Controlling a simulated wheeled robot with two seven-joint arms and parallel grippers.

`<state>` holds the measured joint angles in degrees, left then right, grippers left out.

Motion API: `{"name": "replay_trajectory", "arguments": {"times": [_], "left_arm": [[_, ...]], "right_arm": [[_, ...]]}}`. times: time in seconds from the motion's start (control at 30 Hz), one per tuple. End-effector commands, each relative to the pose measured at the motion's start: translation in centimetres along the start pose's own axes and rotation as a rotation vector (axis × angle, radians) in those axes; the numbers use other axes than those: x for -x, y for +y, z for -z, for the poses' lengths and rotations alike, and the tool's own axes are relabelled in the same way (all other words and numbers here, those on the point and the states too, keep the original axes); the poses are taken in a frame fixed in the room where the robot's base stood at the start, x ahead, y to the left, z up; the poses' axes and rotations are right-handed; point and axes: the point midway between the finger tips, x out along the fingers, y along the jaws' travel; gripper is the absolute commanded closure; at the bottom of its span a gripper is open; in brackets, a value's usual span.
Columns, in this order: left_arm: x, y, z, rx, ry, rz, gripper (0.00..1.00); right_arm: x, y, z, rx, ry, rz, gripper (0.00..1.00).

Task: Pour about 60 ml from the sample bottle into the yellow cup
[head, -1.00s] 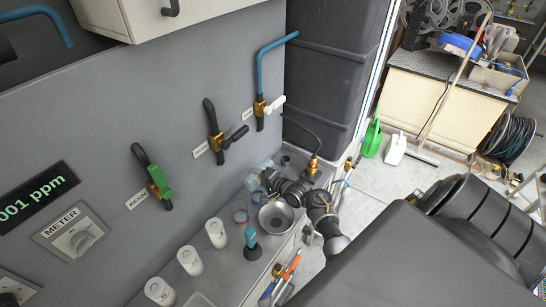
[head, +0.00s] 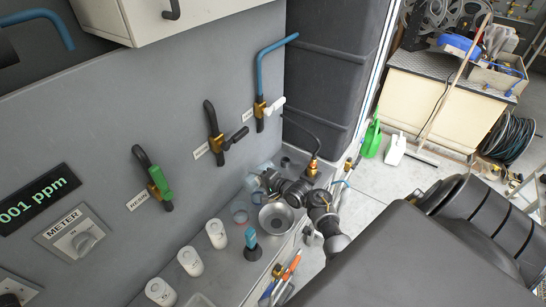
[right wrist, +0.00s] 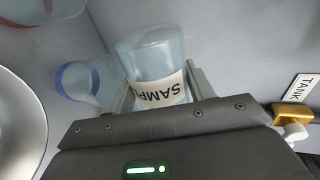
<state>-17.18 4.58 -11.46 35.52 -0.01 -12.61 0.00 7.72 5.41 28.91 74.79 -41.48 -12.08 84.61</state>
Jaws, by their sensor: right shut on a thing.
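My right gripper (head: 264,181) is shut on the clear sample bottle (head: 251,183) above the back of the counter. In the right wrist view the bottle (right wrist: 152,58) sits between the fingers, its white label reading "SAMP", the rest hidden. A clear cup with a blue rim (right wrist: 76,80) is beside it, and a red-rimmed vessel (right wrist: 48,10) is cut off at the top left. I cannot make out a yellow cup in either view. The liquid level is not clear. My left gripper is not in view.
A metal bowl (head: 277,217) stands close to my right gripper. Several white pots (head: 189,260) and a blue-topped tool (head: 250,240) stand nearer on the counter. Taps with handles (head: 216,143) stick out from the grey panel.

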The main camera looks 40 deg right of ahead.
Motion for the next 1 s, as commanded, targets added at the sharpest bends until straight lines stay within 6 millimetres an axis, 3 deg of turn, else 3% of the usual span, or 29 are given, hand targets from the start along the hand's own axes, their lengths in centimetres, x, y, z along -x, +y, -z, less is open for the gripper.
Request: {"name": "replay_trajectory", "arguments": {"times": [0.07, 0.13, 0.2, 0.7, 1.0], "left_arm": [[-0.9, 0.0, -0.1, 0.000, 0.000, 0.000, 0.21], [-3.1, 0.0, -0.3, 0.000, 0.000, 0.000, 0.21], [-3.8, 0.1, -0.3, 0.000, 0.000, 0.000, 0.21], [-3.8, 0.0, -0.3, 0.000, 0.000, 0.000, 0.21], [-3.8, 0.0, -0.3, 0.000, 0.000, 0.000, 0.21]], "right_arm": [[-0.1, 0.4, -0.1, 0.032, 0.010, 0.002, 0.75], [-0.2, 0.9, -0.4, 0.138, 0.042, 0.006, 0.75], [0.0, 0.4, -0.8, 0.215, 0.067, 0.007, 0.75], [0.3, -0.6, -0.5, 0.409, 0.123, 0.011, 0.75], [0.3, -0.6, -0.5, 0.415, 0.125, 0.011, 0.75]]}}
